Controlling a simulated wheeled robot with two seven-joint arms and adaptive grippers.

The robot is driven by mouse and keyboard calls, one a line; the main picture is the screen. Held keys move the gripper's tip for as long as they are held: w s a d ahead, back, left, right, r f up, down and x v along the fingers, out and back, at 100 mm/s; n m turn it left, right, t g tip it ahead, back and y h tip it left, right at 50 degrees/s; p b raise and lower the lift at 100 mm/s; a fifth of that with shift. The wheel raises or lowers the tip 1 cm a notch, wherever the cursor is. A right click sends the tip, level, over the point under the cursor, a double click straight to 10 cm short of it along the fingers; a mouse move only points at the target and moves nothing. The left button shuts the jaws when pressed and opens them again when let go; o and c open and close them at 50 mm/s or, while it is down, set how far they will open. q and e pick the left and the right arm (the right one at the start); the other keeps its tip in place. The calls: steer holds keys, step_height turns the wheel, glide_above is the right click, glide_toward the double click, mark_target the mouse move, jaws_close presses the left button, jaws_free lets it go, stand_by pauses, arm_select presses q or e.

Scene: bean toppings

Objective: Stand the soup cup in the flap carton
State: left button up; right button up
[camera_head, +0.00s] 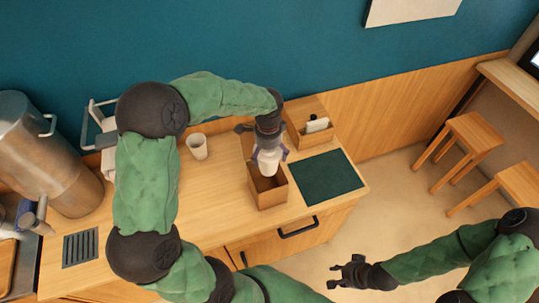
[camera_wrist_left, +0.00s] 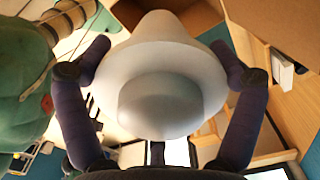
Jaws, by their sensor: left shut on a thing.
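The soup cup (camera_head: 268,161) is white and is held by my left gripper (camera_head: 268,153) over the flap carton. In the left wrist view the pale cup (camera_wrist_left: 160,75) fills the middle, between the two dark fingers. The flap carton (camera_head: 270,199) is an open brown box on the counter. The cup's lower end is at or just above the carton's opening; I cannot tell how far in it is. My right gripper (camera_head: 347,273) is empty, with fingers apart, over the floor at the lower right.
A pale cup (camera_head: 197,147) stands on the counter (camera_head: 215,190) left of the carton. A wooden holder (camera_head: 312,138) with items is behind it, and a dark green mat (camera_head: 326,177) lies to the right. A large metal urn (camera_head: 45,150) stands at the far left.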

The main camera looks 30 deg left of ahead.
arm_select(q)
step_height(320, 180, down, 16)
steer(key=b, duration=1)
steer(key=shift+r+b, duration=0.15)
steer(key=shift+b, duration=0.2)
stand_by(0.8)
stand_by(0.3)
steer(key=o, duration=0.5)
steer(key=shift+o, duration=0.2)
steer(key=shift+r+p, duration=4.4)
steer(key=shift+r, duration=1.6)
